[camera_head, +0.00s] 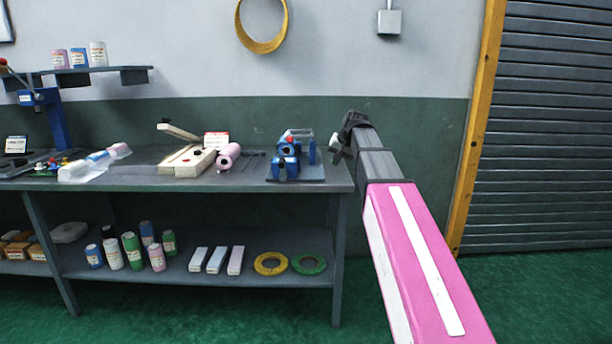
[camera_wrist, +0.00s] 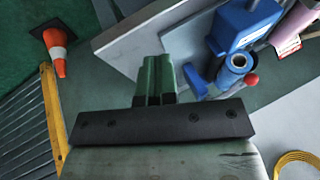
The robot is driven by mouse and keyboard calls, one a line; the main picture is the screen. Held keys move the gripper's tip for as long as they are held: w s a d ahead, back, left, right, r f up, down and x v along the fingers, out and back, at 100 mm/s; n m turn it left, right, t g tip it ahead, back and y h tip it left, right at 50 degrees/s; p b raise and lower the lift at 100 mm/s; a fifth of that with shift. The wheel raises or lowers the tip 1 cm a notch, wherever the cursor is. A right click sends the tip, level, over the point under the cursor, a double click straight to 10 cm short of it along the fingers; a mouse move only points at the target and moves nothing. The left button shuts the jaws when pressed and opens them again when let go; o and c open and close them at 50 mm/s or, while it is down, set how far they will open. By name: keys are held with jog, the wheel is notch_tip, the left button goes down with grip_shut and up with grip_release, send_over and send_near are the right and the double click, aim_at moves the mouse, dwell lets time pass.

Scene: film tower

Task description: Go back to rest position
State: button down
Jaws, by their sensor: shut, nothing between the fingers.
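My gripper (camera_head: 338,147) is at the right end of the workbench (camera_head: 345,184) in the head view, close to the blue device (camera_head: 287,158). Its fingers are small and dark there. In the wrist view my gripper (camera_wrist: 154,62) shows two greenish fingers side by side, shut with nothing between them. The blue device (camera_wrist: 240,60), with a red knob, is to the right of the fingers in that view and apart from them. My arm, pink and grey, reaches forward from the lower right.
Bottles, boxes and tape rings fill the lower shelf (camera_head: 200,270). A yellow-framed shutter (camera_head: 550,130) is at right. An orange cone (camera_wrist: 57,54) stands on the floor. Green floor right of the bench looks clear.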

jog(key=s+d+f+g+h, duration=0.15)
jog(key=s+f, duration=0.45)
jog(key=f, duration=0.6)
jog(key=s+d+f+g+h, duration=0.1)
jog(key=s+d+f, duration=0.3)
jog(key=f, duration=0.8)
jog(key=s+d+f+n+g+h, duration=0.1)
jog(key=s+d+f+g, duration=0.1)
jog(key=s+f, duration=1.4)
jog(key=shift+s+d+f+n, duration=0.3)
jog(key=shift+s+f, duration=0.1)
jog(key=shift+s, duration=0.35)
